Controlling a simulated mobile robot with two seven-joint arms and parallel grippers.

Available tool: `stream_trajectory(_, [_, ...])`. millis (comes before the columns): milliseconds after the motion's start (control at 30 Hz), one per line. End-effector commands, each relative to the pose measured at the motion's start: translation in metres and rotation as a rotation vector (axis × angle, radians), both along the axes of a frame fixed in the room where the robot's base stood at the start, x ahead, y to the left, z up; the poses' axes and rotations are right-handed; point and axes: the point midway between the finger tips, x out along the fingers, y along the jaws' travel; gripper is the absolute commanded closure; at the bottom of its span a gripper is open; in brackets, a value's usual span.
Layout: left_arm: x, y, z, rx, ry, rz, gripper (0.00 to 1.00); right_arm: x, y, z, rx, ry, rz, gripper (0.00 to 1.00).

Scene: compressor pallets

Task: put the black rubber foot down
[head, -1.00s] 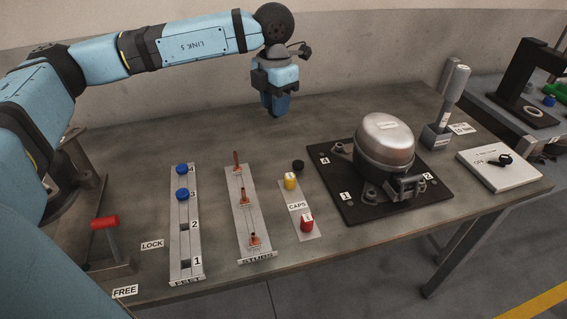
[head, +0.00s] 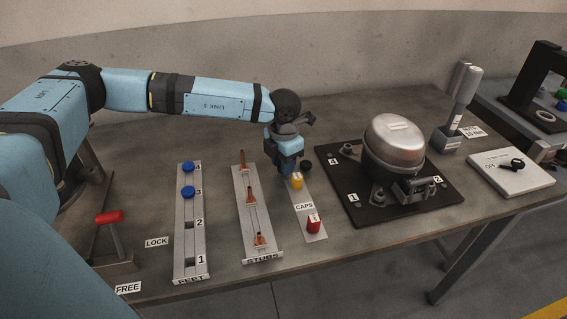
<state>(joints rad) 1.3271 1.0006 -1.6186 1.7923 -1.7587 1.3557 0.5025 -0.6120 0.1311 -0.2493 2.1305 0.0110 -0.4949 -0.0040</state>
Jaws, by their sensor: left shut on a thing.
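My left gripper (head: 286,168) is low over the table, pointing down, beside the far end of the caps strip. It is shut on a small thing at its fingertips. That thing is mostly hidden by the fingers, and its shape is too small to make out; it looks dark, like the black rubber foot. Whether the held thing touches the table cannot be told. My right gripper is out of view.
The caps strip (head: 308,226) carries a yellow cap (head: 297,181) and a red cap (head: 313,224). The feet rack (head: 189,240) holds blue feet at 3 and 4; 1 and 2 are empty. The studs rack (head: 250,215) and compressor (head: 394,147) on its dark pallet (head: 425,206) flank the strip.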

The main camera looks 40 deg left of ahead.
Motion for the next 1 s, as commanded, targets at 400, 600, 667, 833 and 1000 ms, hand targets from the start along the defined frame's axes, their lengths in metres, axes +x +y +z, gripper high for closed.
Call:
stream_trajectory(400, [0.000,0.000,-0.005,-0.001,-0.001,0.000,0.62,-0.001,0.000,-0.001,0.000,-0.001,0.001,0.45])
stream_trajectory(600, [0.000,0.000,-0.004,-0.001,-0.001,0.000,0.44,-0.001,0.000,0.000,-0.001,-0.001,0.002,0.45])
stream_trajectory(667, [0.000,0.000,-0.004,-0.001,-0.001,0.000,0.44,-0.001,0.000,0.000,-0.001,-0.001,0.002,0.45])
stream_trajectory(833, [0.000,0.000,0.002,-0.001,-0.002,0.000,0.44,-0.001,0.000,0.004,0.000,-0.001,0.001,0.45])
stream_trajectory(1000, [0.000,0.000,0.026,-0.002,-0.003,0.000,0.44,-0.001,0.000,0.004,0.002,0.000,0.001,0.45])
